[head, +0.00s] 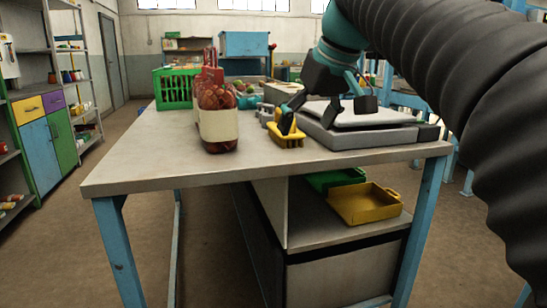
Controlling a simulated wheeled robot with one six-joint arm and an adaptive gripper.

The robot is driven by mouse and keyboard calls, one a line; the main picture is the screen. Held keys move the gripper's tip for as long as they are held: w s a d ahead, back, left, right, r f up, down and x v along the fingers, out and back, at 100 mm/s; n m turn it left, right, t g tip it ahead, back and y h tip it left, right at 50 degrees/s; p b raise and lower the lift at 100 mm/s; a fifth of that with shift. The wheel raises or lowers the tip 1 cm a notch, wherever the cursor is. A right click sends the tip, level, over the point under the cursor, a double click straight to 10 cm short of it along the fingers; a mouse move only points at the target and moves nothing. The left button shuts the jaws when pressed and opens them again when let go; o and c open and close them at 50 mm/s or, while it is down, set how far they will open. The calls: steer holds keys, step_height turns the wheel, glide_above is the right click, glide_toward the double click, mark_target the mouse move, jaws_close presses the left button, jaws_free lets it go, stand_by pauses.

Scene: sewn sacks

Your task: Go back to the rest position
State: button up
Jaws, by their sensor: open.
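My gripper (350,106) hangs over the flat grey device (375,138), which looks like a scale, at the right of the table. Its dark fingertips are apart and I see nothing between them. A red sack (215,96) with a wide beige band (219,126) stands upright on the table (150,160), left of my gripper and clear of it. The sack's top is gathered into a narrow red neck. Whether the fingertips touch the device's top is too small to tell.
A yellow tool or tray (286,138) lies between sack and device. Behind are a green crate (173,90) and a tray with round produce (246,86). Yellow (365,204) and green (334,178) bins sit on the lower shelf. The table's front left is clear.

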steer(key=s+d+f+m+h, duration=0.1)
steer(key=s+d+f+m, duration=0.1)
steer(key=s+f, duration=0.4)
steer(key=s+d+f+m+h, duration=0.1)
steer(key=s+d+f, duration=0.3)
steer(key=f, duration=1)
steer(key=s+d+f+m+h, duration=0.1)
steer(key=s+d+f+m, duration=0.1)
steer(key=s+f, duration=0.7)
steer(key=shift+s+d+f+m+t, duration=0.35)
steer(key=shift+d+f, duration=0.2)
steer(key=shift+d, duration=0.3)
